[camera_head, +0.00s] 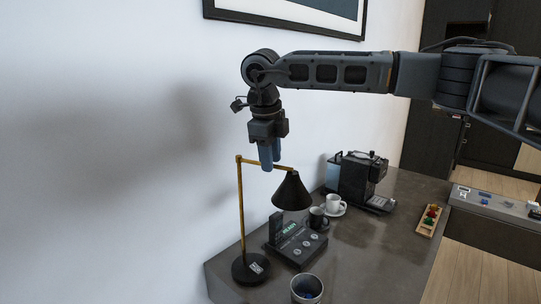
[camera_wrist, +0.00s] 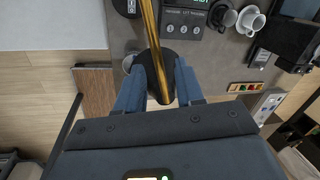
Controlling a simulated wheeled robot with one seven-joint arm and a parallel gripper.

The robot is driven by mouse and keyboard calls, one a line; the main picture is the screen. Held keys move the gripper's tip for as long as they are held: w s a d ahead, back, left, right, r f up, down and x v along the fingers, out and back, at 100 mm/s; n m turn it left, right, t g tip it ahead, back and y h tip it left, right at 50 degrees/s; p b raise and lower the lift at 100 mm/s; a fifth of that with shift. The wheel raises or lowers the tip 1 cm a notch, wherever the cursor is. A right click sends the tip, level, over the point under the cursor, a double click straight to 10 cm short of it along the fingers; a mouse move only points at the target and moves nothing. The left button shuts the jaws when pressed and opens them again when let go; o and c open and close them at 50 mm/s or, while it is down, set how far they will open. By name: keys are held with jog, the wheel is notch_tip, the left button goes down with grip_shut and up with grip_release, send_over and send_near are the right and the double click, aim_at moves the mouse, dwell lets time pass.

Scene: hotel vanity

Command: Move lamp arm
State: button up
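The lamp (camera_head: 241,205) stands on the counter with a brass upright, a brass arm (camera_head: 283,167) near its top and a black cone shade (camera_head: 291,192) at the arm's right end. Its round black base (camera_head: 251,268) also shows in the wrist view (camera_wrist: 151,63). My gripper (camera_head: 268,166) points down at the lamp arm from above. In the wrist view my gripper (camera_wrist: 159,90) is open, with a blue finger on either side of the brass bar (camera_wrist: 151,30). Gaps show between bar and fingers. The head view hides part of the arm behind the fingers.
A dark device with a lit display (camera_head: 297,243) sits beside the lamp. A dark mug (camera_head: 317,219), a white cup (camera_head: 335,204) and a coffee machine (camera_head: 358,182) stand behind it. A tumbler (camera_head: 307,288) is in front. The wall is close on the left.

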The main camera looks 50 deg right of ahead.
jog(key=shift+c, duration=0.3)
grip_shut()
dwell(1.1)
